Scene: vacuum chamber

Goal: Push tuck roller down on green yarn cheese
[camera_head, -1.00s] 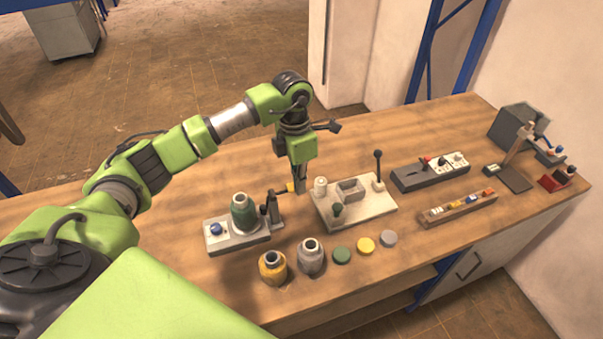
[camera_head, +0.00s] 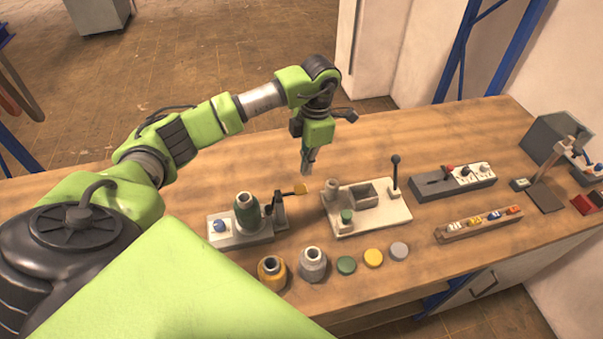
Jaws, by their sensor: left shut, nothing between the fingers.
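The green yarn cheese (camera_head: 247,212) stands upright on a grey-white base (camera_head: 262,235) with a blue knob (camera_head: 220,226). A dark post (camera_head: 280,212) on the right of that base carries a short arm with a yellow end, which looks like the tuck roller (camera_head: 300,189). This arm points away to the right, apart from the cheese. My left gripper (camera_head: 307,172) points down just above and behind the yellow end. It is shut and empty, and it looks slightly apart from the roller. My right gripper is not in view.
A white plate with a lever (camera_head: 395,175) stands close on the right. The wood behind the base is clear.

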